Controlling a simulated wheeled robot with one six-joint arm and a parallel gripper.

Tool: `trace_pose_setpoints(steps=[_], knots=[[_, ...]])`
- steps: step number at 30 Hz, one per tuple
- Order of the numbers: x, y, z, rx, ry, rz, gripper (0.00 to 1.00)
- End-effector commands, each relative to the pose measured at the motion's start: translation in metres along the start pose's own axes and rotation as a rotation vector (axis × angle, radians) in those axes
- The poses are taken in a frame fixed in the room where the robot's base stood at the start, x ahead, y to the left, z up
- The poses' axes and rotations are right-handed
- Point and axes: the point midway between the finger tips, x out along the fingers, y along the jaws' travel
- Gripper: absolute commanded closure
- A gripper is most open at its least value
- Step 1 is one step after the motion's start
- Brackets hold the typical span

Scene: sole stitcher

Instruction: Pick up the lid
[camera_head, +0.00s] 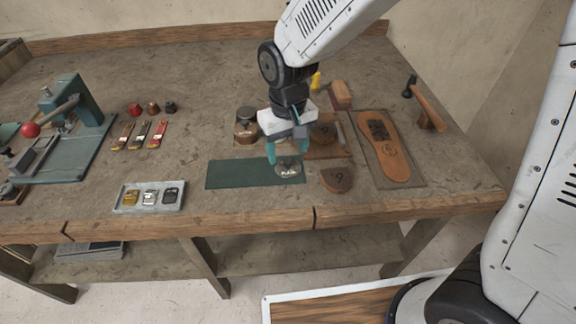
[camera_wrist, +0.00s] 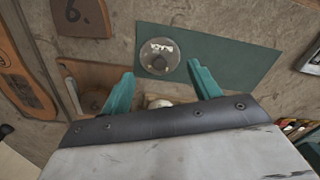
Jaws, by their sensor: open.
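A round, silvery grey lid (camera_head: 288,169) with a pale label and a small dark knob lies at the right end of the green mat (camera_head: 232,174). In the wrist view the lid (camera_wrist: 160,57) lies at the mat's edge, just beyond my fingertips and between their lines. My gripper (camera_head: 287,158) is open, with its teal fingers pointing down above the lid and nothing between them. In the wrist view my gripper (camera_wrist: 160,70) shows both fingers spread apart. I cannot tell the exact height of the fingertips over the lid.
A jar (camera_head: 246,128) stands left of my gripper. A brown numbered piece (camera_head: 337,180) lies right of the lid. A sole (camera_head: 385,145) lies further right. A grey tray (camera_head: 126,207) with small metal parts is at the front left.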

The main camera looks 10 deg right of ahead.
Motion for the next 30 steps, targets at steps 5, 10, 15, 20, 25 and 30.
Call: trace_pose_setpoints(steps=[5,10,15,20,25,30], knots=[[0.029,0.000,0.001,0.000,-0.004,0.000,0.38],[0.041,0.000,0.000,0.000,0.000,-0.001,0.38],[0.041,0.000,0.000,0.000,0.001,-0.001,0.38],[0.040,0.000,0.000,0.000,0.001,-0.001,0.66],[0.040,0.000,0.000,0.000,0.001,-0.001,0.67],[0.040,0.000,0.000,0.000,0.001,-0.001,0.67]])
